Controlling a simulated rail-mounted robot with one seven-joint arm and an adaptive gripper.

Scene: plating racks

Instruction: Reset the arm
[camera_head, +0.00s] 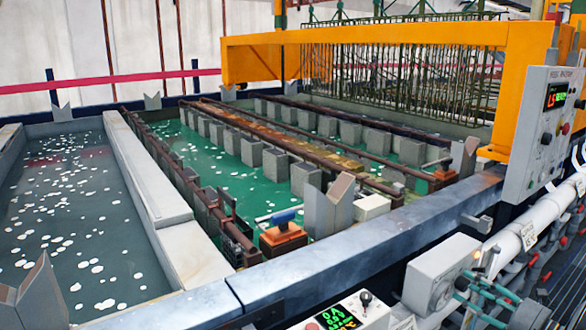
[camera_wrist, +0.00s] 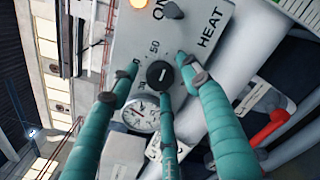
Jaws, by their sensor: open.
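My gripper (camera_head: 470,286) has teal fingers and is at the lower right of the head view, beside a light grey box (camera_head: 432,274). In the wrist view my gripper (camera_wrist: 160,72) is open, with its three fingers spread around a round black knob (camera_wrist: 160,76) on a grey panel marked ON and HEAT (camera_wrist: 205,25). The knob has a white mark and a scale with 50 beside it. I cannot tell whether any finger touches the knob or panel. Nothing is held.
A round gauge (camera_wrist: 140,115) sits below the knob. A red handle (camera_wrist: 272,127) and pale pipes are to the right. A control box with a green display (camera_head: 338,317) is near the bottom. An orange gantry (camera_head: 390,34) spans the green tank (camera_head: 270,192).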

